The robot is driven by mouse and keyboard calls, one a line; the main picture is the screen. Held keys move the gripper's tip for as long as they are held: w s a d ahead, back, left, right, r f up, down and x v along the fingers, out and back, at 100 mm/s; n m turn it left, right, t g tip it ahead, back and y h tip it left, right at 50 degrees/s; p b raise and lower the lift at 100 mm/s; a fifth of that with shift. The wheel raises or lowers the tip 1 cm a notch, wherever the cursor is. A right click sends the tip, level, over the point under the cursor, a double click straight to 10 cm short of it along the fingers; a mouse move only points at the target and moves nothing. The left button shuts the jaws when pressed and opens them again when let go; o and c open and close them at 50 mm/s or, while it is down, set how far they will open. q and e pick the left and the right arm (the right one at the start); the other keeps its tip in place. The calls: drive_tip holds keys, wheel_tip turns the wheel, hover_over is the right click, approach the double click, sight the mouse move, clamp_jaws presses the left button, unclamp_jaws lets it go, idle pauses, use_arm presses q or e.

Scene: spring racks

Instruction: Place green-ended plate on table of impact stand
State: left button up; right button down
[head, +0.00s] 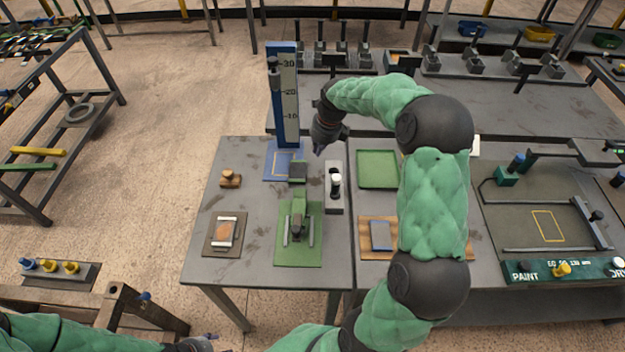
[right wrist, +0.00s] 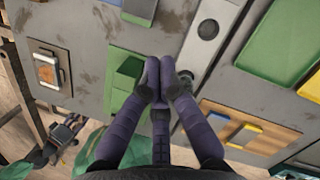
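The impact stand has a tall blue column with a numbered scale (head: 285,95) and a blue base (head: 271,174) with a yellow outline. My right gripper (head: 319,146) is above the table, right of that base. In the right wrist view its fingertips (right wrist: 160,66) are close together, with no plate visible between them. A wooden board (head: 374,254) carries a blue-ended plate (head: 381,235); the right wrist view also shows a yellow-ended plate (right wrist: 245,133) there. I cannot make out a green-ended plate. My left gripper (head: 200,344) is at the bottom edge, its fingers unclear.
A green bending device (head: 298,250) with a dark square part stands in front of the impact stand. A grey holder (head: 334,190) is right of it, then a green tray (head: 378,168). A brown clamped panel (head: 226,232) lies left. My right arm hides part of the right table.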

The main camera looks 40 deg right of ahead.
sight(298, 172)
drive_tip(key=b+x, duration=0.2)
drive_tip(key=x, duration=0.3)
drive_tip(key=b+x, duration=0.2)
drive_tip(key=x, duration=0.3)
drive_tip(key=s+b+x, duration=0.1)
drive_tip(key=b+x, duration=0.2)
drive_tip(key=x, duration=0.2)
drive_tip(key=shift+s+f, duration=0.1)
drive_tip(key=shift+f, duration=0.05)
drive_tip(key=shift+d, duration=0.1)
